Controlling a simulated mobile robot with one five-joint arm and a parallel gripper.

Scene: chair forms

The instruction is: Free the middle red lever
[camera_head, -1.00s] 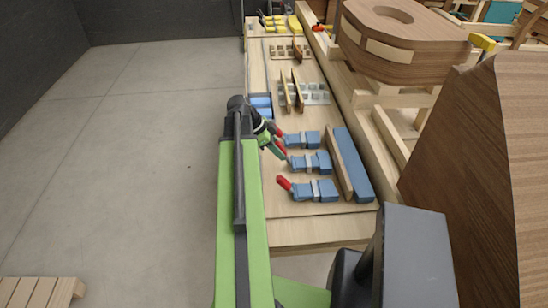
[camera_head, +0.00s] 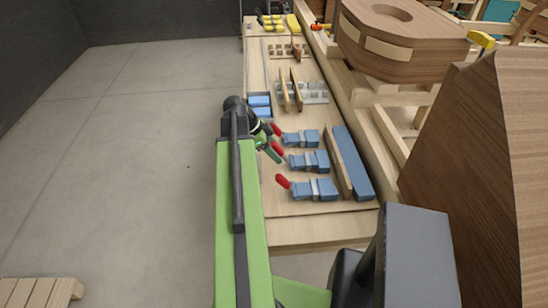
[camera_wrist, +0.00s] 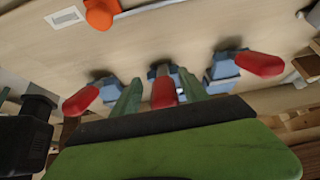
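Three blue clamps with red levers stand in a row on the wooden bench. The middle clamp (camera_head: 309,161) has its red lever (camera_head: 277,148) pointing left, beside my gripper (camera_head: 270,150). In the wrist view, the middle red lever (camera_wrist: 163,92) shows between the two green fingers of my gripper (camera_wrist: 160,90). The fingers stand apart, with a visible gap on the left of the lever; contact on the right is unclear. The outer red levers (camera_wrist: 80,100) and (camera_wrist: 261,64) are outside the fingers. The near clamp (camera_head: 315,189) and far clamp (camera_head: 300,138) flank the middle one.
A wooden strip and a long blue bar (camera_head: 353,163) lie right of the clamps. Slotted holders (camera_head: 315,92) with thin wooden pieces stand farther back. A large wooden chair form (camera_head: 400,45) is at right. An orange object (camera_wrist: 100,14) shows in the wrist view.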

